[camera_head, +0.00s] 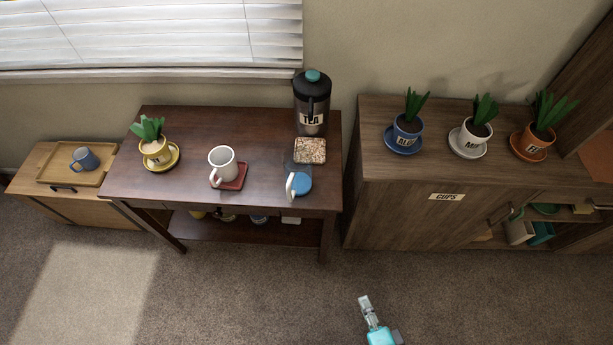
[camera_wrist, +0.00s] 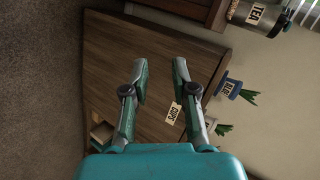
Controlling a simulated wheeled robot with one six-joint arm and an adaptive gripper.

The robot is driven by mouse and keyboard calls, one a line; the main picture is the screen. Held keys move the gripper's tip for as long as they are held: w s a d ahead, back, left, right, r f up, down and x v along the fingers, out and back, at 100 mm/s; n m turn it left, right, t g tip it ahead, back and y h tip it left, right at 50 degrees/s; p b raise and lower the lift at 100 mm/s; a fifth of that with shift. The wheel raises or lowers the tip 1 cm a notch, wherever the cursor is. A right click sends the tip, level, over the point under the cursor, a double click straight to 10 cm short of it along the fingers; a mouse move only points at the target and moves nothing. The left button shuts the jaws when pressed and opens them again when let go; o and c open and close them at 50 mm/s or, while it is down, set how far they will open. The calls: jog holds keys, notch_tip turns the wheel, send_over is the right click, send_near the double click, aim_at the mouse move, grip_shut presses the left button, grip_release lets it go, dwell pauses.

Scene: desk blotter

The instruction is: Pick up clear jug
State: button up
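The clear jug (camera_head: 303,184) appears to be the see-through vessel with a white handle and a blue round part, near the front right of the dark wooden table (camera_head: 200,130). Its clear walls are hard to make out against the wood. I cannot pick it out in the wrist view. My gripper (camera_head: 365,300) is over the carpet in front of the furniture, well apart from the jug and to its lower right. In the wrist view my gripper (camera_wrist: 159,65) has its two fingers spread with nothing between them.
A speckled square coaster (camera_head: 310,151) and a dark TEA container (camera_head: 312,112) stand behind the jug. A white mug (camera_head: 223,167) on a red coaster is to its left. A cabinet (camera_head: 400,205) labelled CUPS, bearing potted plants, stands right. The carpet (camera_head: 240,290) in front is clear.

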jog(key=w+a+f+m+y, duration=0.2)
jog(key=w+a+m, duration=0.1)
jog(key=w, duration=0.3)
jog(key=m+g+y, duration=0.3)
jog(key=m+y, duration=0.4)
jog(key=y, duration=0.4)
send_near(290, 199)
notch_tip(290, 199, up, 3)
jog(key=shift+w+r+x, duration=0.1)
jog(key=shift+r+x, duration=0.05)
jog(key=shift+x, duration=2.45)
jog(key=shift+w+r+x, duration=0.1)
jog(key=shift+x, duration=2.5)
jog(key=shift+d, duration=0.15)
grip_shut()
